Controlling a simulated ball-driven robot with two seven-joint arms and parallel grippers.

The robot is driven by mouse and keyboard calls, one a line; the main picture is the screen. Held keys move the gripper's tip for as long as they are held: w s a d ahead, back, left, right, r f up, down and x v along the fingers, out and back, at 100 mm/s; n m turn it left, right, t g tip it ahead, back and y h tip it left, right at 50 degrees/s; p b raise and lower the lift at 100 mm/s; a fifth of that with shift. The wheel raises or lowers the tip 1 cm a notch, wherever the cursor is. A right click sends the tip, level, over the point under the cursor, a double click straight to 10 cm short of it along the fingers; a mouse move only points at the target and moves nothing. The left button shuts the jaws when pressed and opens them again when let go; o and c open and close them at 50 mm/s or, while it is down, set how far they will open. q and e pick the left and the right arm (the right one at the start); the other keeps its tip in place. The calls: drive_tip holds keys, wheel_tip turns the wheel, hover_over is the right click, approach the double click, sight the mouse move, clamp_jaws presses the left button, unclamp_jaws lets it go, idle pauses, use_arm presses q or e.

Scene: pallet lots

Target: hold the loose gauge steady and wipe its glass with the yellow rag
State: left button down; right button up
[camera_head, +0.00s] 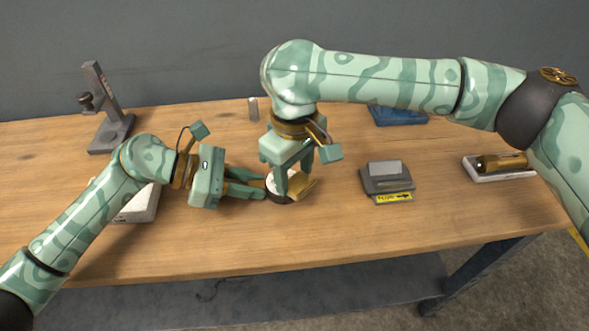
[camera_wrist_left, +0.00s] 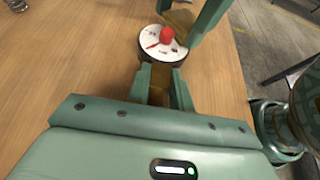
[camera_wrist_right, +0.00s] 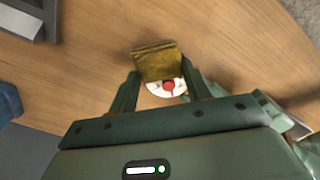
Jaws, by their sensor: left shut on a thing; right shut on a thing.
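The gauge (camera_head: 272,188), with a white dial and dark rim, stands face up on the wooden table. In the left wrist view the gauge (camera_wrist_left: 150,46) shows a red needle and a round red piece at its centre. My left gripper (camera_head: 262,188) is shut on the gauge's side, low over the table. The yellow rag (camera_head: 302,188) is a mustard folded piece; it shows in the right wrist view (camera_wrist_right: 158,62). My right gripper (camera_head: 289,192) is shut on the rag from above, at the gauge's edge. The rag covers part of the dial; I cannot tell whether it touches the glass.
A grey stand (camera_head: 112,134) is at the back left. A white tray (camera_head: 140,206) is partly behind my left arm. A grey block with a yellow label (camera_head: 394,198) and a tray with a brown bottle (camera_head: 500,163) are to the right. The front table strip is clear.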

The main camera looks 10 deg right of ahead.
drive_tip(key=shift+s+a, duration=0.5)
drive_tip(key=shift+a, duration=0.1)
drive_tip(key=shift+r, duration=3)
use_arm(q)
drive_tip(key=c, duration=1.2)
unclamp_jaws()
drive_tip(key=shift+o, duration=0.2)
drive_tip(key=shift+a, duration=0.15)
drive_tip(key=v, duration=1.1)
drive_tip(key=shift+a+r, duration=0.15)
drive_tip(key=shift+a, duration=0.2)
